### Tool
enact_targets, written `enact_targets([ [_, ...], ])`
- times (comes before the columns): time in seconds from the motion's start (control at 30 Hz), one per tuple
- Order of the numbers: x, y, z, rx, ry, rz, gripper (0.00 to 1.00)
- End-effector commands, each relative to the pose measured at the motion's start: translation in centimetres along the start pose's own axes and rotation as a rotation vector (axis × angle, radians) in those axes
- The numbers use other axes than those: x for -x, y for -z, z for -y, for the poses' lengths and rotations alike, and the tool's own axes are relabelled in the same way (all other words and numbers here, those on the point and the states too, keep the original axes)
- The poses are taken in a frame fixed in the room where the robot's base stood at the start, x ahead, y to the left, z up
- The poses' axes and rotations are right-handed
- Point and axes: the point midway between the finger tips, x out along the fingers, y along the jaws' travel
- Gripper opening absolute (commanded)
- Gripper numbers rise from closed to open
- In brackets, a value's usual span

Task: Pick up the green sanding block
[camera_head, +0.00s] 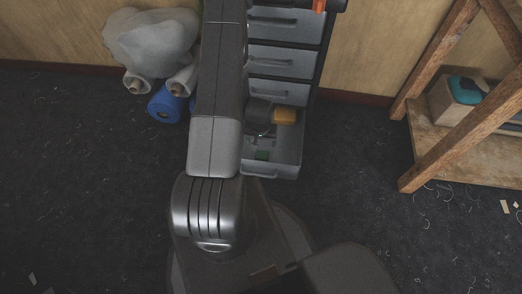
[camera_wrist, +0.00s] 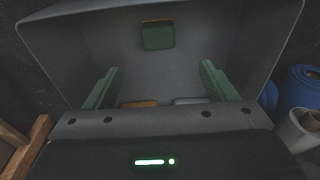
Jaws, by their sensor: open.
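The green sanding block (camera_wrist: 158,36), with a thin orange-brown edge, lies in the open grey drawer, near the top of the wrist view. In the head view a small green patch near the drawer's front looks like the same block (camera_head: 262,155). My gripper (camera_wrist: 158,80) is open, with its two green fingers wide apart and nothing between them. The fingers reach over the drawer, and the block lies beyond their tips in the wrist view. In the head view my arm hides most of the gripper.
The drawer (camera_head: 288,168) is the lowest of a grey cabinet (camera_head: 284,62). An orange item (camera_wrist: 140,104) and a grey one (camera_wrist: 190,100) are partly hidden behind my gripper. A blue roll (camera_head: 165,104) lies left of the cabinet. A wooden bench (camera_head: 430,150) stands at right.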

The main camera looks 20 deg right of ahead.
Motion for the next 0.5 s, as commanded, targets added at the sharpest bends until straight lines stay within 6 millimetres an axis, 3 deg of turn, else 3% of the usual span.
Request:
enact_targets([
  [0.27,-2.5,-0.1,-0.1,-0.005,-0.002,0.000,0.78],
  [0.5,-6.4,-0.1,-0.1,-0.005,-0.002,0.000,0.78],
])
